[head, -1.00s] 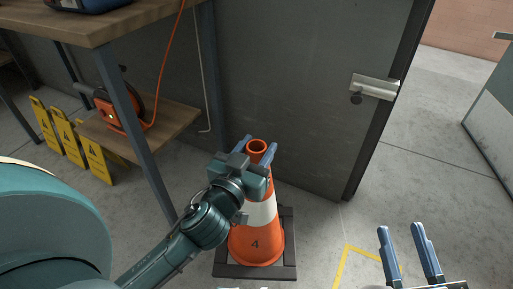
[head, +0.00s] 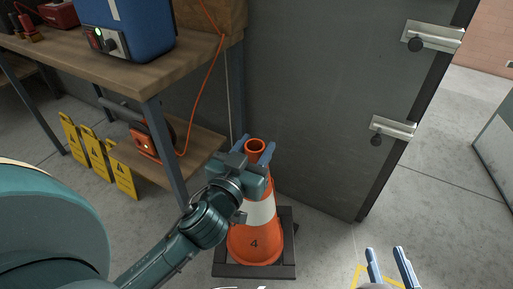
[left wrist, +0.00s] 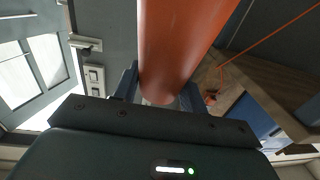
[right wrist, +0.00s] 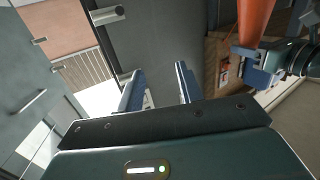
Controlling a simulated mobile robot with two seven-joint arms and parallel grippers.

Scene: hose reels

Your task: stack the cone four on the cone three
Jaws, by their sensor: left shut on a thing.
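Cone four (head: 252,243) is an orange cone with a white band, a dark square base and the number 4 on its front. It stands upright in the middle of the head view; whether its base touches the floor I cannot tell. My left gripper (head: 255,150) is shut on its upper part, with a blue finger on each side. The orange cone also fills the middle of the left wrist view (left wrist: 182,45) between the fingers. My right gripper (head: 388,266) is open and empty at the lower right, well apart from the cone. Cone three is not seen in any view.
A wooden workbench (head: 185,68) with a blue box (head: 140,30) stands at the left, over a lower shelf with an orange reel (head: 146,143). Yellow signs (head: 122,172) stand left of it. A grey door (head: 310,110) is behind the cone. Floor at the right is clear.

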